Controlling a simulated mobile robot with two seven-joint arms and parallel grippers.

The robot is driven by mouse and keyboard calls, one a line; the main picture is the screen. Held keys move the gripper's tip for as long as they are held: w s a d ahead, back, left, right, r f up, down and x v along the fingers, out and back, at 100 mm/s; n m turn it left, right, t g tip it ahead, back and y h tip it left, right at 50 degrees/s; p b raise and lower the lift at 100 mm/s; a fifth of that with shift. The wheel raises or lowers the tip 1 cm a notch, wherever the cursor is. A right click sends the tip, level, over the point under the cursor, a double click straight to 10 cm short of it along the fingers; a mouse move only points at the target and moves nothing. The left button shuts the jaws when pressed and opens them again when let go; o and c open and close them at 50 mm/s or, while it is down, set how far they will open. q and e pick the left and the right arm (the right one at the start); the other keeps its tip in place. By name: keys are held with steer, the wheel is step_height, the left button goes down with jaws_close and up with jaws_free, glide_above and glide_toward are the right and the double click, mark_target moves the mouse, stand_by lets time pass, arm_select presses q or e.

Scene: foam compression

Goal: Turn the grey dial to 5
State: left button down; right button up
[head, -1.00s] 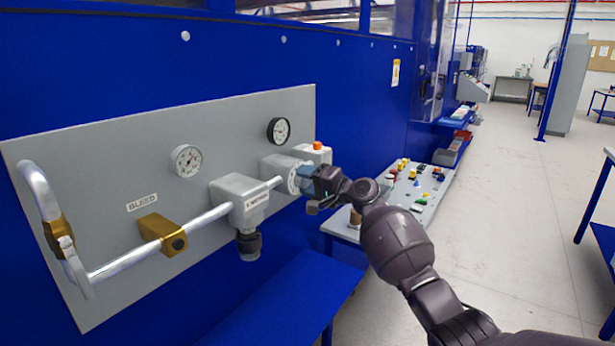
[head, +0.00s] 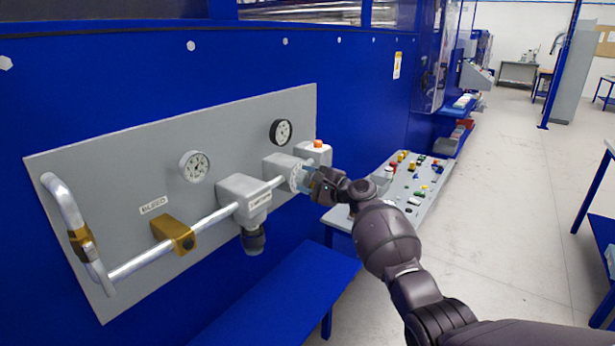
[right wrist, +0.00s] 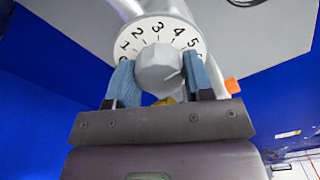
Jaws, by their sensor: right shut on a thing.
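The grey dial (right wrist: 158,70) is a faceted knob in front of a round white scale (right wrist: 133,45) with black numbers in the right wrist view. A thin dark mark on the knob points to the right, toward the 5–6 end of the scale; I cannot tell the exact number. My right gripper (right wrist: 163,84) is shut on the dial, one blue finger on each side. In the head view my right gripper (head: 318,184) reaches the white scale (head: 299,177) at the right end of the pipe, hiding the knob. My left gripper is not in view.
The grey panel (head: 110,165) carries two gauges (head: 195,166), a brass valve (head: 173,234) and a bent pipe. An orange button (head: 318,144) sits just above the dial. A control desk (head: 408,190) stands right of it and a blue bench (head: 275,300) below.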

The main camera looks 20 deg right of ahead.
steer(key=shift+f, duration=0.1)
stand_by(0.3)
steer(key=o, duration=0.9)
steer(key=v, duration=1.1)
